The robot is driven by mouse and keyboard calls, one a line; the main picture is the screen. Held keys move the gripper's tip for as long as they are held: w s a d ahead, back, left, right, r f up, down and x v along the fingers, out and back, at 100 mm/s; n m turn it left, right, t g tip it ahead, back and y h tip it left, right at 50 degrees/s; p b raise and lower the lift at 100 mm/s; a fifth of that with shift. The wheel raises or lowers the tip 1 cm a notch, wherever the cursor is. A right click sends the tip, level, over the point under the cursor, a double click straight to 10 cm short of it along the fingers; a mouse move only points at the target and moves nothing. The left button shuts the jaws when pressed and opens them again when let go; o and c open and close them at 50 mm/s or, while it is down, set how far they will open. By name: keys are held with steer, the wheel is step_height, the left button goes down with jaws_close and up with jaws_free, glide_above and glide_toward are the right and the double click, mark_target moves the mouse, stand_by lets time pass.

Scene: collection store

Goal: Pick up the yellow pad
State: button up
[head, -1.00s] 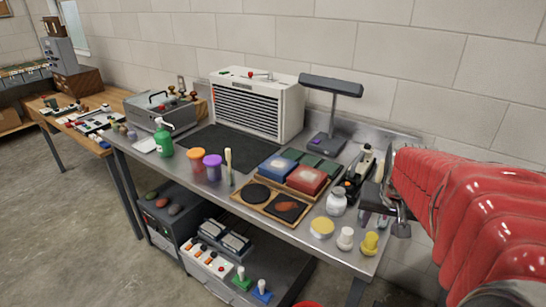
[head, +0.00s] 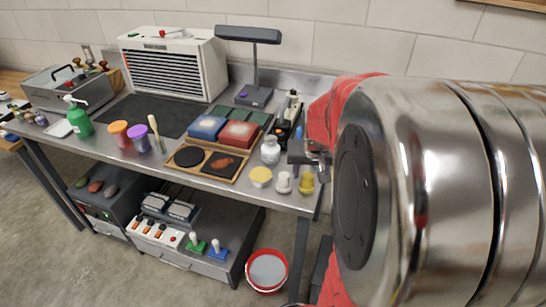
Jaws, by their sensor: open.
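The yellow pad (head: 260,176) is a round, flat-topped yellow disc with a pale side. It lies on the metal bench near the front edge, right of the wooden tray (head: 184,170). A white knobbed piece (head: 283,184) and a yellow knobbed piece (head: 306,184) stand just right of it. My gripper (head: 304,158) shows small and grey above and right of the pad, apart from it, at the end of my red and silver arm. It is open and its fingers are partly hidden. I see nothing held.
A white jar (head: 270,151) stands close behind the pad. A black device (head: 288,119) and a lamp (head: 248,37) are farther back. Red and blue boxes (head: 238,133) sit behind the tray. A red bucket (head: 267,270) stands on the floor below. My arm hides the right side.

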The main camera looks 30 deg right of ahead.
mark_target(308, 178)
steer(key=shift+x, duration=2)
steer(key=shift+s+a, duration=0.1)
steer(key=shift+c, duration=0.4)
steer(key=shift+f, duration=0.1)
steer(key=c, duration=1)
